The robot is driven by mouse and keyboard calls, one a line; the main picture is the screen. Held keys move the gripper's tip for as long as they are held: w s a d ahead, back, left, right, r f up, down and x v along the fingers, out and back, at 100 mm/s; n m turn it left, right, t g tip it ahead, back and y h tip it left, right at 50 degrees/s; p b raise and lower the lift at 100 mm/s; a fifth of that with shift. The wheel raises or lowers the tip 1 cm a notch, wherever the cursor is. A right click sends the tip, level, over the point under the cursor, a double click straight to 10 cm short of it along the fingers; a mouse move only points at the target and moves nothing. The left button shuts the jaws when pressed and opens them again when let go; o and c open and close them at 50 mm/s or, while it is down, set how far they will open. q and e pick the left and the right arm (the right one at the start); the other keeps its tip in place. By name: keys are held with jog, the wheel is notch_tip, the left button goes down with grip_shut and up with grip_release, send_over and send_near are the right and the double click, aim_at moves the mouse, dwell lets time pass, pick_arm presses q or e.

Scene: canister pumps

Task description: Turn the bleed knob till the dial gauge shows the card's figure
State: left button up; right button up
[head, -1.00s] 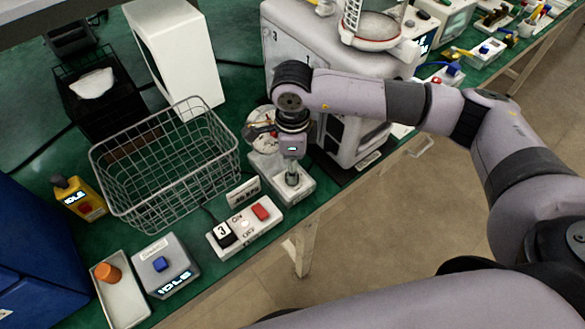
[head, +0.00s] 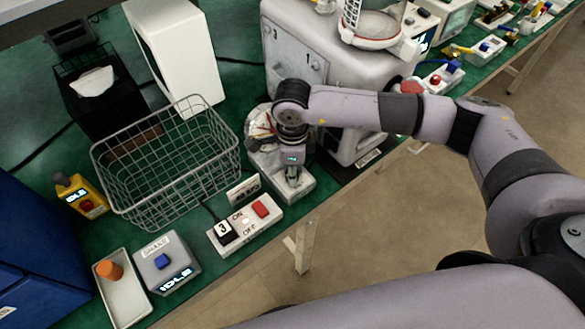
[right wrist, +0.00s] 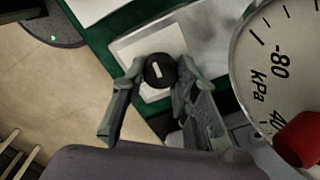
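The bleed knob (right wrist: 160,70), round and black with a white mark, lies between the fingertips of my right gripper (right wrist: 160,66) in the right wrist view. The fingertips appear to touch it on both sides. In the head view my right gripper (head: 291,172) points down over a pale base and hides the knob. The dial gauge (right wrist: 268,68) shows partly, with -80, 40 and kPa; a red part covers its lower right, and I cannot read its pointer. The gauge (head: 259,124) is also partly hidden in the head view. The small card (head: 243,190) is too small to read. My left gripper is out of view.
A wire basket (head: 168,205) stands left of the gauge. A switch box (head: 246,228) with a red rocker and a 3 label sits in front, near the bench edge. A large grey machine (head: 300,60) stands behind. The shaker box (head: 165,263) reads IDLE.

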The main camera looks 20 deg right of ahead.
grip_shut()
jog(key=shift+f+m+b, duration=0.25)
jog(key=shift+m+b, duration=0.35)
jog(key=shift+b, duration=0.35)
jog(key=shift+r+m+b, duration=0.2)
jog(key=shift+m+b, duration=0.1)
jog(key=shift+m, duration=0.2)
jog(key=o, duration=0.6)
grip_release()
jog(key=shift+o, duration=0.2)
notch_tip(320, 180, up, 12)
